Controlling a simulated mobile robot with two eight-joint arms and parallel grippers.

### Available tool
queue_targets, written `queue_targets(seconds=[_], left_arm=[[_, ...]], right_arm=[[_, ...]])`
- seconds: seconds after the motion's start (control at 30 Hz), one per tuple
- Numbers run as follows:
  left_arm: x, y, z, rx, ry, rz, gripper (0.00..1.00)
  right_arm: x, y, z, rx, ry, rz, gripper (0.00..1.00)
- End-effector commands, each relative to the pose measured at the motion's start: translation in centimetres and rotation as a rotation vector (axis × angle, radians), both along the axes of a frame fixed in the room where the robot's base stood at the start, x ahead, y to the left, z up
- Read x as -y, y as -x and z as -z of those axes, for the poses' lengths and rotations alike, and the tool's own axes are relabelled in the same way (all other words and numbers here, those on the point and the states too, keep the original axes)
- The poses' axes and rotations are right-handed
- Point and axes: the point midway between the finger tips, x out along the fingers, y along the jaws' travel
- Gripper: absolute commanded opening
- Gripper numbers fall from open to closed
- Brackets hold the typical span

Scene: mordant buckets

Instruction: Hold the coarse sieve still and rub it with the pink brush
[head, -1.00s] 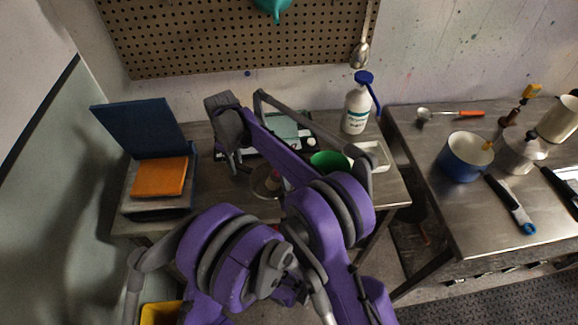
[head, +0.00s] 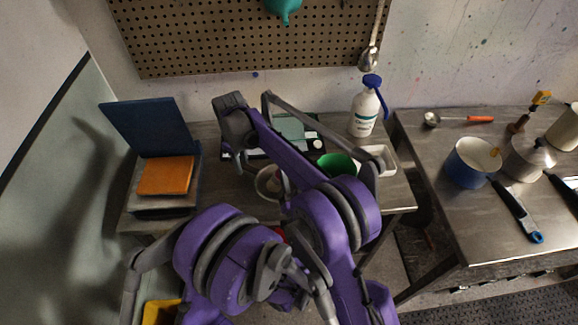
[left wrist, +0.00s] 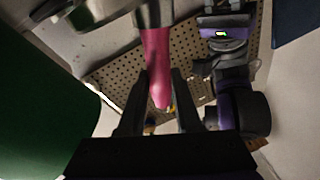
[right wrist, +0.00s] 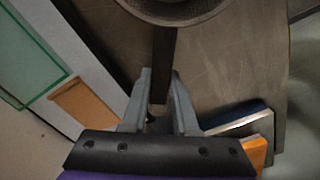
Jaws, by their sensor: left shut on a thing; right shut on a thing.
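The coarse sieve (head: 265,190) is a round, light-rimmed bowl in the middle of the left table in the head view, partly covered by my purple arm. My right gripper (right wrist: 159,98) is shut on its dark flat handle (right wrist: 164,60), and the sieve's round bowl (right wrist: 170,12) shows at the top of the right wrist view. The right gripper also shows in the head view (head: 238,165) left of the sieve. My left gripper (left wrist: 157,100) is shut on the pink brush (left wrist: 156,65). The brush's bristle end and any contact with the sieve cannot be made out.
A green bowl (head: 337,163), a white tray (head: 384,157) and a white spray bottle (head: 364,112) stand right of the sieve. An orange block (head: 166,176) lies left, before a blue panel (head: 148,124).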

Motion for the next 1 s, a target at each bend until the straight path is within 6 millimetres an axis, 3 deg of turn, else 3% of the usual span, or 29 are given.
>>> queue_targets(seconds=[0.5,1.0], left_arm=[[-0.1,0.0,-5.1,0.0,0.0,0.0,0.0],[-0.1,0.0,-6.1,0.0,-0.001,0.0,0.0]], right_arm=[[0.0,0.0,0.0,0.0,0.0,0.0,0.0],[0.0,0.0,0.0,0.0,0.0,0.0,0.0]])
